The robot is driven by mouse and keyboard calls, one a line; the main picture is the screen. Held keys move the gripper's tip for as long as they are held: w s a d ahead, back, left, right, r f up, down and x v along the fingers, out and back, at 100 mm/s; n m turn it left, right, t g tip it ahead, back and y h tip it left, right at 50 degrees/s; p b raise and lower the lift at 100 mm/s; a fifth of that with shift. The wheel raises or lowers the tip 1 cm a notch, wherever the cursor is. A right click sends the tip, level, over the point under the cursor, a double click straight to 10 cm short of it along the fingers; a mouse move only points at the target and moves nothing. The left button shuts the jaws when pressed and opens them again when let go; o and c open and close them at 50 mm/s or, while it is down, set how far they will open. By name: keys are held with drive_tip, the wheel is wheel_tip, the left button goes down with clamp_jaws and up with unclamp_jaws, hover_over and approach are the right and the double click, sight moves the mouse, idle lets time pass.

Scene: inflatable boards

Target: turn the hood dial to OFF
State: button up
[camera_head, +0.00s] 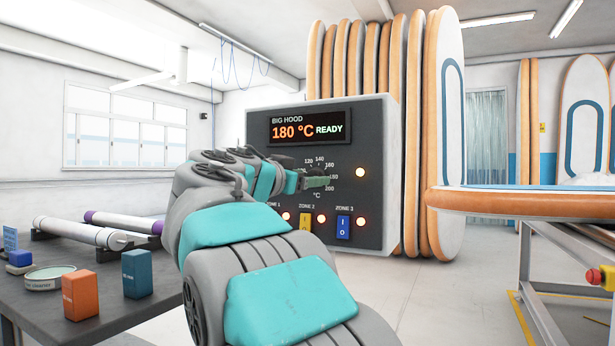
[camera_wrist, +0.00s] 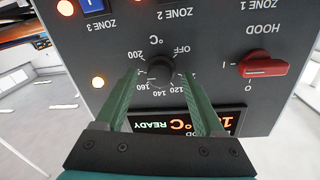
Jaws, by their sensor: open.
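The black hood dial (camera_wrist: 161,70) sits on the dark control panel (camera_head: 350,235), inside a printed scale running from OFF through 120 to 200 °C. My gripper (camera_wrist: 160,76) is open, with one green finger on each side of the dial and its tips near the panel. I cannot tell whether either finger touches the dial. The wrist view is upside down. The dial's pointer is too small to read surely. The display (camera_head: 308,127) reads BIG HOOD, 180 °C, READY.
A red HOOD switch (camera_wrist: 264,67) with I and 0 marks is beside the dial. Below in the head view are a yellow switch (camera_head: 305,223), a blue switch (camera_head: 343,227) and lit lamps. A dark table (camera_head: 110,295) with boxes and rolls stands at left.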

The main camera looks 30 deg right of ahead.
clamp_jaws()
idle(0.7)
